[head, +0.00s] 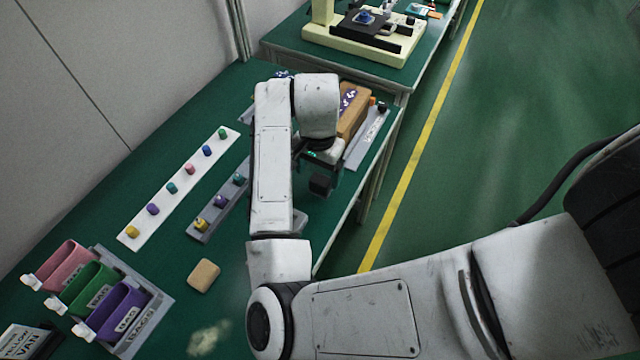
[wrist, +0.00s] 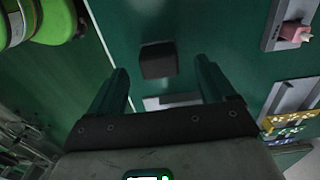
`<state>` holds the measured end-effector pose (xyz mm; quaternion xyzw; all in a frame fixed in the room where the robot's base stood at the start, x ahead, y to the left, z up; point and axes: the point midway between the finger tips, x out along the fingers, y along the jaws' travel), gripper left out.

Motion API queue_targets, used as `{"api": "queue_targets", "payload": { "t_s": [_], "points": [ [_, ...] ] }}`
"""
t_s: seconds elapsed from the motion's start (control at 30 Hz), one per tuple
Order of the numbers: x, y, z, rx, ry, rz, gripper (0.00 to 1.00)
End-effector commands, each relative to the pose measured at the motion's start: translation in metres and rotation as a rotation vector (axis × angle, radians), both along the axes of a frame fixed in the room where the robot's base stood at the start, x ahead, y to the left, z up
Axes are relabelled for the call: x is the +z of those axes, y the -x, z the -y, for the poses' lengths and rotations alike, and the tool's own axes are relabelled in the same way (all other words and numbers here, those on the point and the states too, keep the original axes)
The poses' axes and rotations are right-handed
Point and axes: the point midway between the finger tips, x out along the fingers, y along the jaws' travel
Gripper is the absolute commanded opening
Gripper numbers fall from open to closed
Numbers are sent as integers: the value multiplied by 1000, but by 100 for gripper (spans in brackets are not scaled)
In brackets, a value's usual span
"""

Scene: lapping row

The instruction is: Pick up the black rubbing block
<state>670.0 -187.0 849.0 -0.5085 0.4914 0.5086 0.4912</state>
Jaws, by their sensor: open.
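The black rubbing block (wrist: 158,60) shows in the wrist view as a small dark block on the green tabletop. It lies ahead of my gripper (wrist: 161,70), roughly in line with the gap between its two green fingers. The fingers are apart and nothing is held between them. In the head view my gripper is mostly hidden behind and below my own arm, over the right part of the bench. A dark shape hangs or stands there, and I cannot tell whether it is the block or part of my gripper.
The green bench carries a white strip (head: 178,190) with several coloured knobs, a tan block (head: 204,276) and a grey rack (head: 160,303) of coloured holders. A brown box (head: 352,112) stands beyond my arm. The bench edge and a yellow floor line (head: 420,140) lie to the right.

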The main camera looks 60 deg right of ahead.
Motion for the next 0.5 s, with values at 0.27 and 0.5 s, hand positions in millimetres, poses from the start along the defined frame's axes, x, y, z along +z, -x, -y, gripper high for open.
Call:
{"api": "queue_targets", "payload": {
  "t_s": [0.27, 0.5],
  "points": [
    [-38, 2, 5, 1, -2, -2, 83],
    [-46, 2, 5, 1, 0, -1, 83]
  ]
}}
